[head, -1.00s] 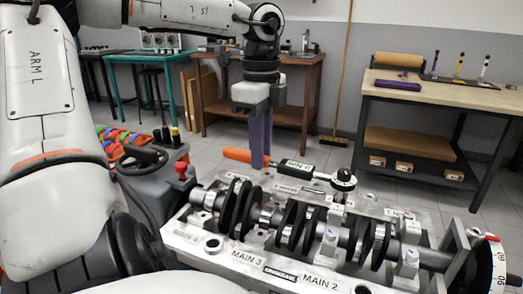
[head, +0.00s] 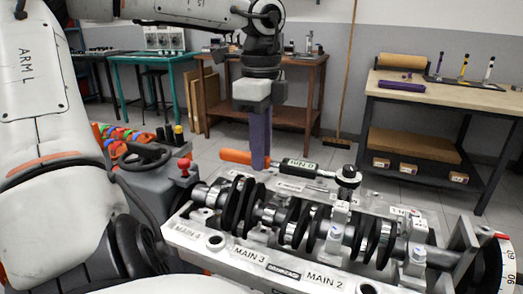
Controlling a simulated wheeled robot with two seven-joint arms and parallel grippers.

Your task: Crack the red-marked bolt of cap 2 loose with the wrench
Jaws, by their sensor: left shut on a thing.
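My left gripper (head: 261,150) reaches down from the top and its purple fingers are shut on the wrench at its orange handle (head: 235,156). The wrench lies about level and points right, with a dark green labelled body (head: 299,166) and a round black head (head: 347,177). The head is above the far side of the engine block (head: 230,259), behind the cap (head: 339,216) near the MAIN 2 label (head: 325,279). I cannot make out a red-marked bolt, or whether the wrench head sits on one. My right gripper is out of view.
The crankshaft (head: 292,222) lies across the block. A dial wheel (head: 497,267) stands at the right end. A grey cart with a red knob (head: 184,165) is left of the block. A workbench (head: 445,92) stands behind right, with open floor between.

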